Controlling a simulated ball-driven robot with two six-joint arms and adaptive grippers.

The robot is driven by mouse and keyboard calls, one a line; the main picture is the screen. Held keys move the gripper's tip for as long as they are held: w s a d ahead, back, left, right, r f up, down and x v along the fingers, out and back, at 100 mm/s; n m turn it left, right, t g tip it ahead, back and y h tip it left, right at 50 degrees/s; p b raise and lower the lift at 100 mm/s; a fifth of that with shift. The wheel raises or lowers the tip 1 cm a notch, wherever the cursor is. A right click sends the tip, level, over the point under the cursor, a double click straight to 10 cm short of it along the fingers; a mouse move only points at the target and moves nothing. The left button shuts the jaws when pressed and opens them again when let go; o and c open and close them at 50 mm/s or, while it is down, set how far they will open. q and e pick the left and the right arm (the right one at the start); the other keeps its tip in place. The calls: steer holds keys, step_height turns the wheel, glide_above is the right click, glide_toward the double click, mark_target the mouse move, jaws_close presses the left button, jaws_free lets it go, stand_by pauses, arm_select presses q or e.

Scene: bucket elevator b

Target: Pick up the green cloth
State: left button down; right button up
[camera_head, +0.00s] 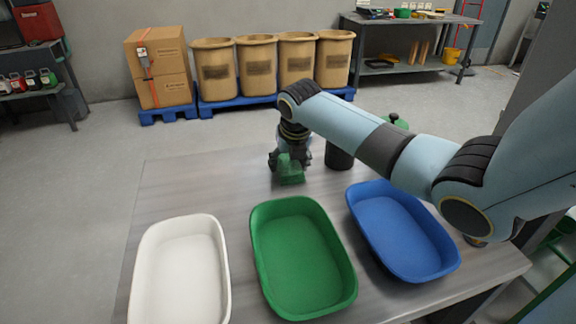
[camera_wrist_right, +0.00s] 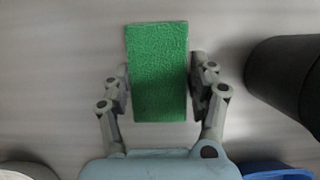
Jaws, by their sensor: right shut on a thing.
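The green cloth (camera_head: 291,174) is a small folded, block-like piece at the back middle of the grey table. In the right wrist view the cloth (camera_wrist_right: 157,40) is a textured green rectangle between the two fingers. My right gripper (camera_head: 290,160) points down over the cloth and is shut on it, one finger along each long side, as the right wrist view shows at the fingertips (camera_wrist_right: 160,78). I cannot tell whether the cloth is clear of the table. My left gripper is not in view.
A white tray (camera_head: 147,280), a green tray (camera_head: 262,263) and a blue tray (camera_head: 371,235) stand empty along the table's front. A black cylinder (camera_head: 340,158) stands just right of the gripper, also in the wrist view (camera_wrist_right: 290,75). The table (camera_head: 195,185) is clear to the left.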

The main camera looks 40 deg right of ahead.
mark_target(289, 163)
steer(key=shift+r, duration=0.1)
step_height(289, 163, up, 10)
steer(key=shift+r, duration=0.2)
steer(key=o, duration=0.6)
steer(key=c, duration=0.4)
steer(key=shift+c, duration=0.4)
